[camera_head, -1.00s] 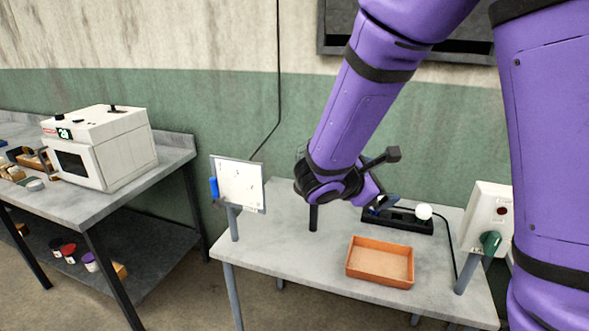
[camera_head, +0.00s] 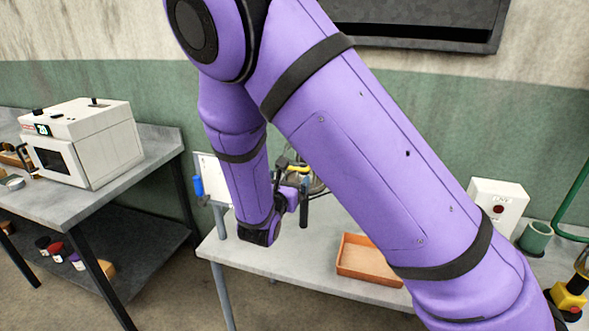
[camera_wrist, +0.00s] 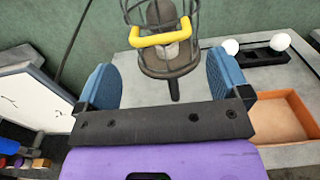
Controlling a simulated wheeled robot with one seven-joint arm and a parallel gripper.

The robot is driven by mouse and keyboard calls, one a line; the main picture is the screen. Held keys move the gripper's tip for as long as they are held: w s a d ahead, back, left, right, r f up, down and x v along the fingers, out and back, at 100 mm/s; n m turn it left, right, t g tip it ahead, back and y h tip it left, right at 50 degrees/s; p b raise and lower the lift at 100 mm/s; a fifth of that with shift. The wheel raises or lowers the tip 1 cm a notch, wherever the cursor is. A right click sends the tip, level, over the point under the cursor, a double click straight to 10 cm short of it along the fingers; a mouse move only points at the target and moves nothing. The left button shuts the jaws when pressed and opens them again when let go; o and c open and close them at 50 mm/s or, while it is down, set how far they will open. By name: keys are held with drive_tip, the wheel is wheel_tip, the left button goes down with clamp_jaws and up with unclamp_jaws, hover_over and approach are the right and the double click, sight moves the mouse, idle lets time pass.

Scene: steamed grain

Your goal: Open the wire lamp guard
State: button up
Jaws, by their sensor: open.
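The wire lamp guard (camera_wrist: 169,60) is a dark wire cage with a yellow handle (camera_wrist: 160,38) across its front, in the upper middle of the wrist view. A grey lamp part shows inside the cage. In the head view my arm hides most of the guard; its yellow handle (camera_head: 298,169) and some wires show just right of my wrist. My gripper (camera_wrist: 160,75) is open and empty, with a blue pad on each side. In the wrist view the guard shows between and beyond the pads. I cannot tell how near it is, and no contact shows.
An orange tray (camera_head: 368,262) lies on the grey table. Two white bulbs (camera_wrist: 280,42) sit on a black holder at the back right. A white sign board (camera_wrist: 32,100) stands left. A switch box (camera_head: 497,208) stands right, and a white oven (camera_head: 85,143) is on the left bench.

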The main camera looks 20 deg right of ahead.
sight(296, 169)
drive_tip(key=x, duration=0.6)
drive_tip(key=shift+w+d, duration=0.25)
drive_tip(key=shift+c, duration=0.3)
